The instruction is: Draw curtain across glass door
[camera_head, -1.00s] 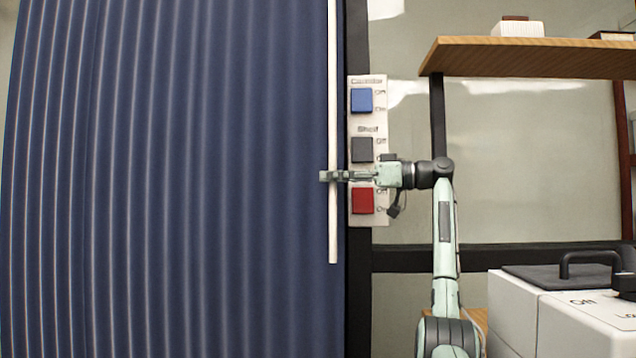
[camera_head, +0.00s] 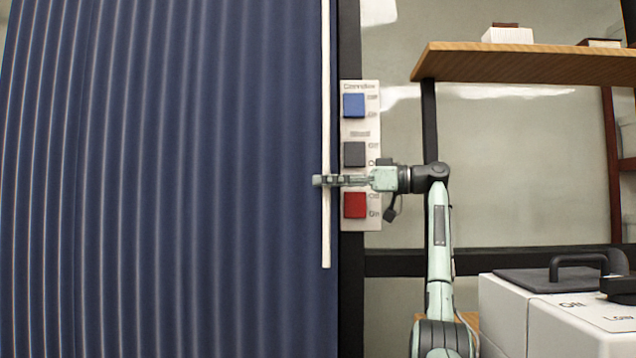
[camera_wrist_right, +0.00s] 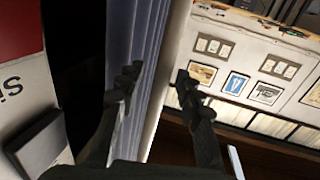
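A dark blue pleated curtain (camera_head: 170,190) fills the left side of the head view. A long white upright pull rod (camera_head: 326,90) runs along its right edge. My right gripper (camera_head: 322,181) reaches from the right across the lower part of the rod. In the wrist view, the two dark fingers (camera_wrist_right: 160,88) stand apart. A white strip (camera_wrist_right: 168,85), seemingly the rod, lies between them, with blue curtain folds (camera_wrist_right: 150,40) behind the left finger. I cannot tell whether a finger touches it. Glass (camera_head: 480,180) shows right of the curtain. My left gripper is out of view.
A switch panel (camera_head: 373,125) with blue, black and red buttons is close behind my right gripper. A wooden shelf (camera_head: 520,62) juts out at upper right. A white machine with a black handle (camera_head: 505,310) stands at lower right.

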